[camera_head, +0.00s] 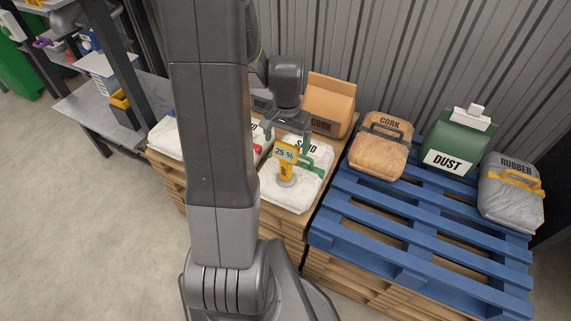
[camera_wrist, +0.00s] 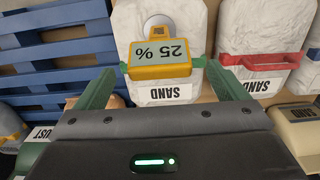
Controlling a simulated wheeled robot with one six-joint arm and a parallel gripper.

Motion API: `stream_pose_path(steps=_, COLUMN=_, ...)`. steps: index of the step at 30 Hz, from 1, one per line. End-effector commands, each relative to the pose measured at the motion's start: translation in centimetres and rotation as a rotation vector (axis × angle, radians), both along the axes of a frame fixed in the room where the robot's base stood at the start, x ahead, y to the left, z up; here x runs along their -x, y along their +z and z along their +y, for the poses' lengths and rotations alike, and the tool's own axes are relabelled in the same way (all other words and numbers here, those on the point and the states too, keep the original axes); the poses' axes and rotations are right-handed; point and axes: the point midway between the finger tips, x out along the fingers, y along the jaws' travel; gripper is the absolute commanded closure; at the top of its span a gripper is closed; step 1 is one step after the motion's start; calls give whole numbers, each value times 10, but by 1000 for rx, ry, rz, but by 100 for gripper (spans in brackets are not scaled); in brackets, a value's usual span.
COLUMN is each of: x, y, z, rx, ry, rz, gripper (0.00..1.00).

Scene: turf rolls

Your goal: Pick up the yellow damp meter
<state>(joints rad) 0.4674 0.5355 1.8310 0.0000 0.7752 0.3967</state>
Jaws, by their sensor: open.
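The yellow damp meter (camera_head: 286,153) stands on a white sand bag (camera_head: 293,195), its screen reading 25 % and a round grey foot under it. In the wrist view the damp meter (camera_wrist: 160,70) shows upside down, between my two green fingers. My gripper (camera_head: 287,142) is above the bag, open, with a finger on either side of the meter's head. In the wrist view my gripper (camera_wrist: 160,69) has a gap on each side of the meter and holds nothing. Part of the bag's green handle (camera_head: 312,166) is behind the meter.
Another sand bag with a red handle (camera_wrist: 261,60) lies beside this one. A cork bag (camera_head: 378,155), a green dust container (camera_head: 455,140) and a grey rubber bag (camera_head: 510,197) stand on a blue pallet (camera_head: 400,218). A corrugated wall is close behind.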

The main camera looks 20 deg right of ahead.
Motion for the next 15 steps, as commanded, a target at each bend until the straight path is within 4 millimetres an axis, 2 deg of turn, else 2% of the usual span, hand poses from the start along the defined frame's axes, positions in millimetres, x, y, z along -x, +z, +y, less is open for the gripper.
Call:
stream_pose_path(steps=5, x=1, y=-12, z=1, rx=-1, ry=0, rz=1, gripper=7)
stream_pose_path(steps=15, x=2, y=-56, z=3, rx=-1, ry=0, rz=2, gripper=7)
